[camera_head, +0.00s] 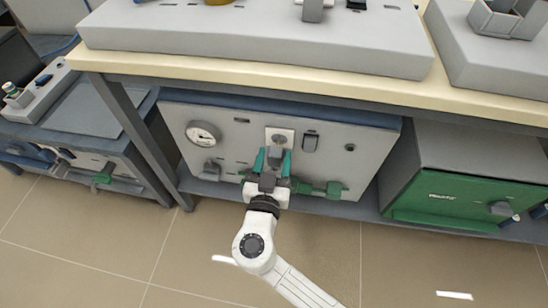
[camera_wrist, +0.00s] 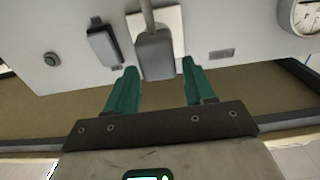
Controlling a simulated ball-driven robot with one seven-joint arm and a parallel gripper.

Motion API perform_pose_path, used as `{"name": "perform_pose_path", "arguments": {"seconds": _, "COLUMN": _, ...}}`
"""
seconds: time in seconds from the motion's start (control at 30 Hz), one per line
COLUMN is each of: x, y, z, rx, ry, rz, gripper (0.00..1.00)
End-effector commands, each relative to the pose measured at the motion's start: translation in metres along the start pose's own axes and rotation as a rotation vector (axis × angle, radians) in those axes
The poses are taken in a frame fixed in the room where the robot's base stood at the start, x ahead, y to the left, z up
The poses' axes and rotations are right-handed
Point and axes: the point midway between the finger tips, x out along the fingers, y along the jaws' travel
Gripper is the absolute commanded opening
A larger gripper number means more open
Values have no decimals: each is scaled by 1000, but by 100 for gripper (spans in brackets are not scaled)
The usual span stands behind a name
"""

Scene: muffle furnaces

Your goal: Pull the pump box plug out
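The grey pump box plug (camera_head: 274,154) sits in a pale socket plate (camera_head: 280,134) on the front of the light grey pump box (camera_head: 232,155) under the bench. In the wrist view the plug (camera_wrist: 155,55) is a grey block with a grey stem or cable running up from it, in front of the pale plate (camera_wrist: 170,22). My gripper (camera_head: 273,151) is in front of the socket with its green fingers on either side of the plug. In the wrist view my gripper (camera_wrist: 159,65) is open, with a narrow gap showing beside the plug. Contact is not visible.
The bench edge (camera_head: 300,83) overhangs above. A green-fronted unit (camera_head: 450,196) stands at right. The tiled floor in front is clear.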

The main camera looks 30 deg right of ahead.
Motion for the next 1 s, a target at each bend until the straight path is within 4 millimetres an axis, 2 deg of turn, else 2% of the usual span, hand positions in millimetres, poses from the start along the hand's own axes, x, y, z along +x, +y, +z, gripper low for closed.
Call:
{"name": "perform_pose_path", "arguments": {"seconds": 0.1, "x": 0, "y": 0, "z": 0, "rx": 0, "ry": 0, "rz": 0, "gripper": 64}}
{"name": "perform_pose_path", "arguments": {"seconds": 0.33, "x": 0, "y": 0, "z": 0, "rx": 1, "ry": 0, "rz": 0, "gripper": 64}}
{"name": "perform_pose_path", "arguments": {"seconds": 0.47, "x": -9, "y": 0, "z": 0, "rx": 0, "ry": -1, "rz": -3, "gripper": 64}}
{"name": "perform_pose_path", "arguments": {"seconds": 0.8, "x": -71, "y": 0, "z": -1, "rx": -2, "ry": -1, "rz": -3, "gripper": 64}}
{"name": "perform_pose_path", "arguments": {"seconds": 1.0, "x": -98, "y": -1, "z": 0, "rx": 0, "ry": -1, "rz": -2, "gripper": 64}}
